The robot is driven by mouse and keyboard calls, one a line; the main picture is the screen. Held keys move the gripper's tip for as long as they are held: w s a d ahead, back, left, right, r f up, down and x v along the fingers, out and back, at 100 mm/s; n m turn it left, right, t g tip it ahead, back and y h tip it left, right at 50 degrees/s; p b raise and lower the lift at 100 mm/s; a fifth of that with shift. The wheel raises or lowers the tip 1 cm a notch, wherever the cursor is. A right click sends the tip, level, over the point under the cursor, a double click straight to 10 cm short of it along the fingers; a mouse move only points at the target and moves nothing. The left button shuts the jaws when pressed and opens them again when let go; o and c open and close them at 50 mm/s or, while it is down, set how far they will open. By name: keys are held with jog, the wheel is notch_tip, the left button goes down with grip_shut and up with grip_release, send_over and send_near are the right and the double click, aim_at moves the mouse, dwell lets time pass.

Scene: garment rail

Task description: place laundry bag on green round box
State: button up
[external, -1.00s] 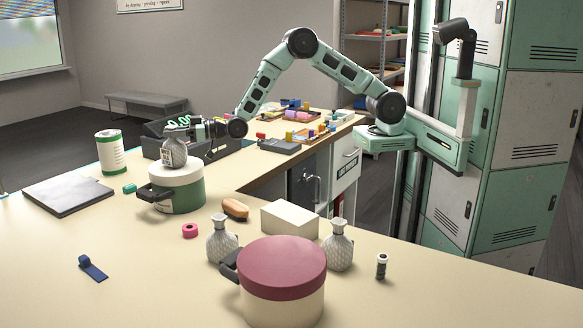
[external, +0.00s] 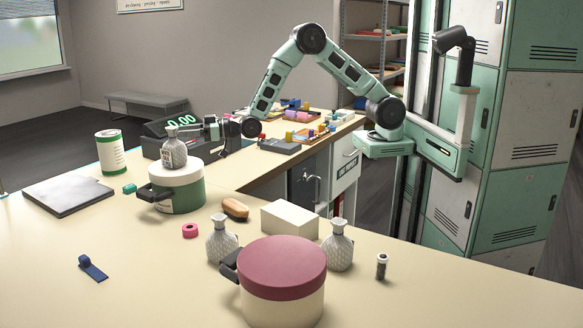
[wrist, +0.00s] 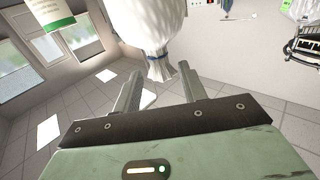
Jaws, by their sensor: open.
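A pale patterned laundry bag (external: 173,153) with a tied neck stands upright on the white lid of the green round box (external: 182,196). The box has a dark handle on its left. My gripper (external: 192,129) is just right of the bag's neck, level with it, and points left. In the wrist view the bag (wrist: 153,22) is at the top, its tied end towards my gripper (wrist: 158,72). The fingers are spread and empty, and the bag appears just beyond their tips. The green box is not clearly seen in the wrist view.
A dark scale (external: 160,147) with a green display stands behind the box. A white-and-green can (external: 110,153) and grey flat plate (external: 68,193) are at left. A red-lidded round box (external: 283,270) and two similar bags (external: 221,240) (external: 339,246) stand in front. The counter's front left is mostly clear.

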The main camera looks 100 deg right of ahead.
jog(key=s+b, duration=0.3)
jog(key=s, duration=0.5)
jog(key=s+a+f+n+g+y, duration=0.25)
jog(key=s+a+g, duration=0.25)
jog(key=s+a, duration=0.45)
jog(key=s+a+f+n+g+y, duration=0.25)
jog(key=s+a+g, duration=0.35)
jog(key=s+a, duration=0.4)
jog(key=s+d+f+n+g+h, duration=0.1)
jog(key=s+d+g+h, duration=0.1)
jog(key=s, duration=1)
jog(key=s+d+n+g+h, duration=0.1)
jog(key=s+g, duration=0.4)
jog(key=s, duration=0.8)
jog(key=shift+s+d+f+n+h+p, duration=0.15)
jog(key=shift+d+f+n+h+p, duration=0.2)
jog(key=shift+d+h, duration=0.35)
